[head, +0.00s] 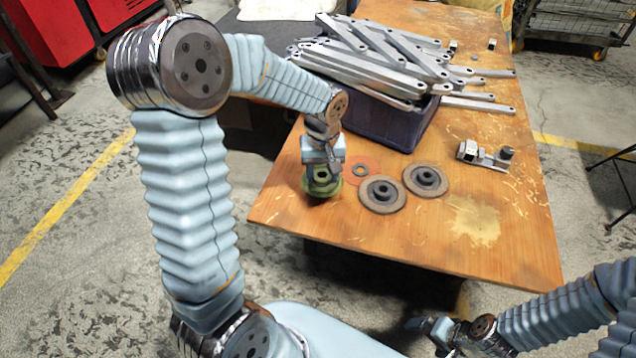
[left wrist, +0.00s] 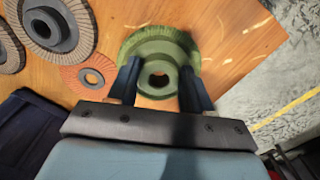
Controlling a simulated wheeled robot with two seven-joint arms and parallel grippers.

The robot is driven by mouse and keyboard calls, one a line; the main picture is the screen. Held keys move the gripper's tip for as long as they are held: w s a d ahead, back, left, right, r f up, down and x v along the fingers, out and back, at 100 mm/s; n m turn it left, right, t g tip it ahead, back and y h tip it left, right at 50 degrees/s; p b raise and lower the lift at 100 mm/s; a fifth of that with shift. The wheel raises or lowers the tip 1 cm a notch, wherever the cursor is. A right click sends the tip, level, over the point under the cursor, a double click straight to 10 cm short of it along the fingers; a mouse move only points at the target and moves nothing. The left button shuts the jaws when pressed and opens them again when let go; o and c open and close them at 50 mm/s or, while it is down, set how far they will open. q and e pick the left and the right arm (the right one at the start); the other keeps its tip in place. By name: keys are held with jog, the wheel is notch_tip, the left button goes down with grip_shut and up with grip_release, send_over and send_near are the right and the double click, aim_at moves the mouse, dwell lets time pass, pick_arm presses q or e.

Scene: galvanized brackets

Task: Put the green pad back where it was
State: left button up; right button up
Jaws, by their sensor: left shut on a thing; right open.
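The green pad (head: 322,189) is a round disc with a raised hub and a centre hole. It is at the left part of the wooden table (head: 350,228). My left gripper (head: 322,178) is shut on its hub from above and partly covers it. In the left wrist view the green pad (left wrist: 152,40) sits between the two fingers (left wrist: 160,88). I cannot tell whether the pad touches the tabletop. My right gripper (head: 430,325) is open and empty, low in front of the table.
A thin orange disc (head: 372,165) lies just right of the pad. Two grey-brown discs (head: 382,195) (head: 426,180) lie further right. A dark blue crate (head: 385,125) piled with metal brackets (head: 375,60) stands behind. A metal clamp-like part (head: 484,155) lies at right. The front right tabletop is clear.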

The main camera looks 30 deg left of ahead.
aim_at(318, 184)
pick_arm(q)
jog(key=shift+s+a+f, duration=0.1)
jog(key=shift+a+f, duration=0.15)
jog(key=shift+f, duration=0.1)
jog(key=shift+s+a+f, duration=0.1)
jog(key=shift+a+f, duration=0.05)
jog(key=shift+f, duration=0.8)
jog(key=shift+a+f, duration=0.15)
jog(key=shift+f, duration=0.75)
jog(key=o, duration=1)
jog(key=shift+f, duration=0.1)
notch_tip(318, 184, up, 12)
jog(key=shift+r+p, duration=0.15)
jog(key=shift+p, duration=0.25)
